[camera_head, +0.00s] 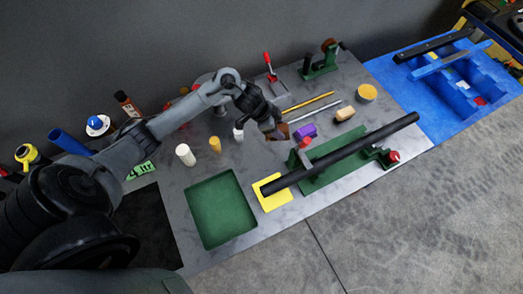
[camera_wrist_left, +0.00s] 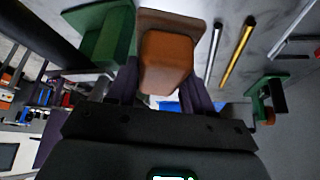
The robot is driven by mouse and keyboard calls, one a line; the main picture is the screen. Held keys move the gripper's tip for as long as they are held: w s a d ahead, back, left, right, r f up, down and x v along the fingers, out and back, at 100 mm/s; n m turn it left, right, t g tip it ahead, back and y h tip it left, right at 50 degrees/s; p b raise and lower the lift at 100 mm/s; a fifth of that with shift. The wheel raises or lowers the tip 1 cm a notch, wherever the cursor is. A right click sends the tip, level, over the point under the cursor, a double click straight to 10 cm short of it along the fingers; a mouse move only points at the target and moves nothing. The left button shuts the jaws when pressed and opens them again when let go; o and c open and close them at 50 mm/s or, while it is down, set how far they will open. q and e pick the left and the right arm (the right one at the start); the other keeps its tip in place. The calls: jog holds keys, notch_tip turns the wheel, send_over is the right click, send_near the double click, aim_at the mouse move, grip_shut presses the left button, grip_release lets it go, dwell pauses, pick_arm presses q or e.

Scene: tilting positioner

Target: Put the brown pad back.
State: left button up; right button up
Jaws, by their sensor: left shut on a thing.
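My left gripper (camera_head: 277,134) is above the middle of the grey table and shut on a brown pad (camera_head: 285,130). In the left wrist view the brown pad (camera_wrist_left: 166,62) is between the two dark fingers (camera_wrist_left: 165,88), with a wider, flat brown part behind its orange-brown block. From the head the gripper hides much of the pad, and I cannot tell whether it touches the table. My right gripper is in neither view.
A green tray (camera_head: 221,210) is at front left.

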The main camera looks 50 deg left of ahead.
pick_arm(q)
jog(key=shift+w+f+b, duration=0.25)
jog(key=shift+f+b, duration=0.3)
jog(key=shift+f, duration=0.4)
jog(key=shift+f+b, duration=0.8)
jog(key=shift+f, duration=4.2)
jog(key=o, duration=0.9)
jog(key=shift+f, duration=0.15)
jog(key=shift+o, duration=0.2)
jog(key=shift+r, duration=0.4)
jog(key=p+v, duration=0.1)
jog(key=v, duration=1)
jog(key=shift+s+a+r+p, duration=0.15)
jog(key=shift+a+r+p, duration=0.1)
jog(key=shift+p, duration=0.1)
